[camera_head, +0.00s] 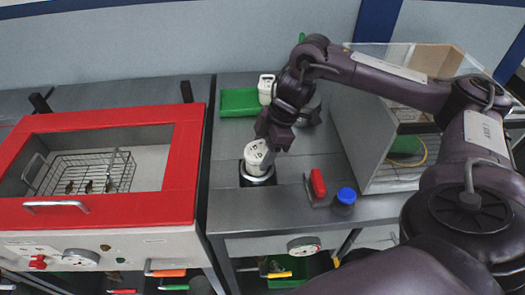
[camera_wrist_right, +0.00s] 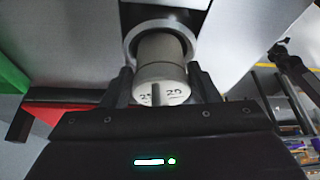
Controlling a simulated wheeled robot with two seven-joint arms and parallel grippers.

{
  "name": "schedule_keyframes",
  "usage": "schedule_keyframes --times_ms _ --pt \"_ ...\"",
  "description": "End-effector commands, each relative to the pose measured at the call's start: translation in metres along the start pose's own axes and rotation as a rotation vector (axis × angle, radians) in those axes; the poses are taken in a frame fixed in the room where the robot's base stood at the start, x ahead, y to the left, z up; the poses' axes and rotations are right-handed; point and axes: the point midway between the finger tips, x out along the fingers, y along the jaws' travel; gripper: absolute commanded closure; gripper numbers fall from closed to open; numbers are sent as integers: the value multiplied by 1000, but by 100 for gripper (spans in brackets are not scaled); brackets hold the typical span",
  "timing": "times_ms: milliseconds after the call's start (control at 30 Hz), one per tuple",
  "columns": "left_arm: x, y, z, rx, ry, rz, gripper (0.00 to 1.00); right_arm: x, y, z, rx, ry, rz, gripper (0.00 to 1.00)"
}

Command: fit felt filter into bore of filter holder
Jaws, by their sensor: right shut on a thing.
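The felt filter (camera_head: 256,154) is a white cylinder with dark marks. My right gripper (camera_head: 268,144) is shut on it, with a finger on each side in the right wrist view (camera_wrist_right: 164,82). The filter holder (camera_head: 258,180) is a dark block with a pale metal ring on the bench, directly under the filter. In the wrist view the filter (camera_wrist_right: 160,72) overlaps the ring of the holder (camera_wrist_right: 131,42), its far end within the ring's outline. I cannot tell how deep it sits in the bore. My left gripper is not in view.
A green tray (camera_head: 239,102) and a white container (camera_head: 266,86) stand behind. A red-handled item (camera_head: 318,183) and a blue-capped jar (camera_head: 345,198) are to the right. A red-framed basin (camera_head: 182,150) is at left.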

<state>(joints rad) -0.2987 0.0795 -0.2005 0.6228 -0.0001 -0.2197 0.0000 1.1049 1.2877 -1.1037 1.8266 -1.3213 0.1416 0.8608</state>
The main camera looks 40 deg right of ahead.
Motion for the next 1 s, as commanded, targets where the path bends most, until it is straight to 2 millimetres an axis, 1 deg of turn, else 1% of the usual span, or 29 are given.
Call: schedule_keyframes --times_ms 267,667,767,800,933,967,1000 --pt "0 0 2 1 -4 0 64 2 0 1 0 0 1 68" --pt "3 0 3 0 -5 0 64 13 0 5 -1 0 1 68" --pt "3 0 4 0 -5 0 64 13 0 5 -1 0 1 68" --pt "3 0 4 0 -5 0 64 13 0 5 -1 0 1 43" --pt "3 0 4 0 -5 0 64 13 0 5 -1 0 1 26" --pt "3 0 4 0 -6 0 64 13 0 5 -1 0 1 24" --pt "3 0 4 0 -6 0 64 13 0 5 -1 0 1 24"
